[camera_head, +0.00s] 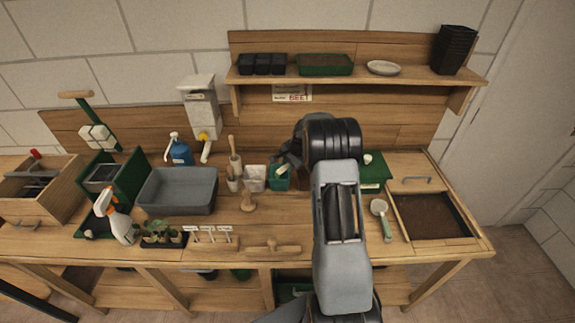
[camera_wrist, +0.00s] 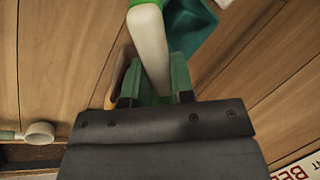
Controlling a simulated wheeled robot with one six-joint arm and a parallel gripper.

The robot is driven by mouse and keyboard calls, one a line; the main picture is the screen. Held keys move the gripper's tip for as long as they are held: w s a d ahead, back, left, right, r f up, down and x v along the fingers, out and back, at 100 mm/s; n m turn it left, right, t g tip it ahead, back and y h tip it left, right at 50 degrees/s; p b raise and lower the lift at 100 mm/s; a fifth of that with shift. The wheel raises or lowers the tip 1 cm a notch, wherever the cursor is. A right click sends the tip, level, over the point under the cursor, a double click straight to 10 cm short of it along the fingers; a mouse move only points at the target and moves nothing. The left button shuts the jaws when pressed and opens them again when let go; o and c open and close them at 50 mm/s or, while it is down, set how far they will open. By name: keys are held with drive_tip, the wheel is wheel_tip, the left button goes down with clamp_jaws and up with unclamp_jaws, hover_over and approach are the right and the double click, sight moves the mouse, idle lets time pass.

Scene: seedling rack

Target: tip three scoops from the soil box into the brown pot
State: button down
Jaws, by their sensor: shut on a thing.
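My gripper (camera_wrist: 156,92) is shut on a pale, rounded, handle-like thing (camera_wrist: 150,48) with green at its top edge; I cannot tell what it is. In the head view my arm hides most of my gripper. A brown surface (camera_wrist: 121,72) beside the left finger may be the brown pot, mostly hidden. The soil box (camera_head: 436,216), with dark soil inside its wooden frame, is at the bench's right end. A scoop (camera_head: 380,208) with a pale bowl and green handle lies left of it, apart from my gripper.
A teal pot (camera_head: 278,178) and white pot (camera_head: 254,177) stand left of my arm. A grey tub (camera_head: 178,190), spray bottle (camera_head: 118,218) and seedling tray (camera_head: 162,238) are further left. A shelf (camera_head: 345,80) runs along the back. A wooden tool (camera_head: 268,247) lies at the front.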

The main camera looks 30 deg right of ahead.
drive_tip(key=shift+t+y, duration=0.3)
drive_tip(key=shift+t, duration=0.1)
drive_tip(key=shift+f+b, duration=0.3)
drive_tip(key=shift+b, duration=0.95)
drive_tip(key=t+b, duration=0.1)
drive_tip(key=b, duration=0.2)
drive_tip(key=t+y+b, duration=0.1)
drive_tip(key=b, duration=0.3)
drive_tip(key=shift+d+r, duration=0.1)
drive_tip(key=shift+r, duration=0.2)
drive_tip(key=t+y+b, duration=0.1)
drive_tip(key=t+b, duration=0.1)
drive_tip(key=b, duration=0.5)
drive_tip(key=s+d+r+m+t+y+b, duration=0.1)
drive_tip(key=t+b, duration=0.1)
drive_tip(key=b, duration=0.4)
drive_tip(key=m+t+b, duration=0.1)
drive_tip(key=t+b, duration=0.2)
drive_tip(key=b, duration=0.4)
drive_tip(key=shift+s+d+r+y+b, duration=0.2)
drive_tip(key=shift+d+y+b, duration=0.1)
drive_tip(key=shift+y, duration=0.1)
drive_tip(key=shift+r+m, duration=0.2)
drive_tip(key=shift+m, duration=0.1)
